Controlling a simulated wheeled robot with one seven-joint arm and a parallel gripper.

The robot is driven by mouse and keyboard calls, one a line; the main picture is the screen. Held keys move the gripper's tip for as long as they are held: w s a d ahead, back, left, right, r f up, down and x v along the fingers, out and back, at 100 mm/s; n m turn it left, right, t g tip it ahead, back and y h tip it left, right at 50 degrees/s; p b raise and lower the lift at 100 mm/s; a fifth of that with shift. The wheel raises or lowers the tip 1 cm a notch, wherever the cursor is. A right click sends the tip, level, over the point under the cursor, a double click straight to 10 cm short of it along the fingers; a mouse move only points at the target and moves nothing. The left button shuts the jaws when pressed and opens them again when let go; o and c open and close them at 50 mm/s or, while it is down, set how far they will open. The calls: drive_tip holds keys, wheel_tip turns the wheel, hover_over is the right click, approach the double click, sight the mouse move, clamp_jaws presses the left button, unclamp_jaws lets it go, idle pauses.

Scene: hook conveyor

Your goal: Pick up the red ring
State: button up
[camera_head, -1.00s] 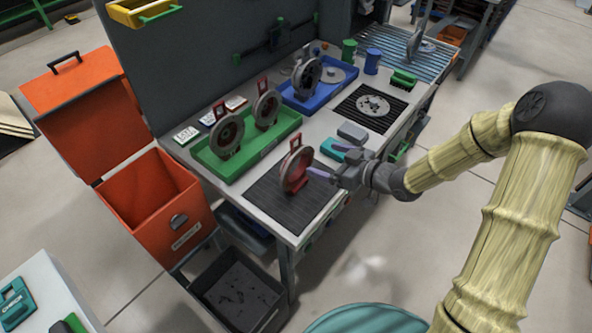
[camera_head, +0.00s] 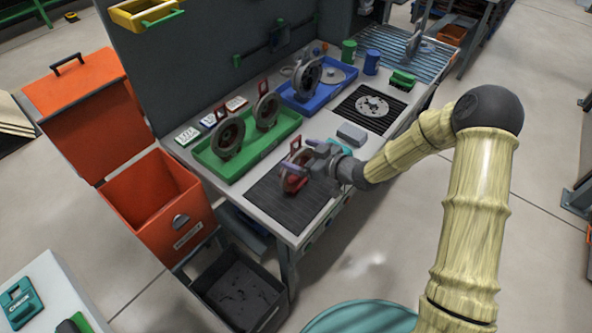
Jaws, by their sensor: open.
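The red ring (camera_head: 291,180) is a grey-rimmed disc with a red face and a red handle on top. It stands upright on the dark ribbed mat (camera_head: 283,213) at the near end of the workbench. My gripper (camera_head: 299,166) is open, with its fingers at the ring's right side and upper part. The gripper hides part of the ring's face and rim. I cannot tell whether the fingers touch it.
A green tray (camera_head: 222,172) with two similar discs stands behind the mat. A blue tray (camera_head: 321,107) with another disc lies farther back. A grey block (camera_head: 351,134) sits right of the gripper. An orange bin (camera_head: 152,224) stands left of the bench. The mat's front is clear.

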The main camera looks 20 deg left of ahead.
drive_tip(key=shift+x, duration=1.15)
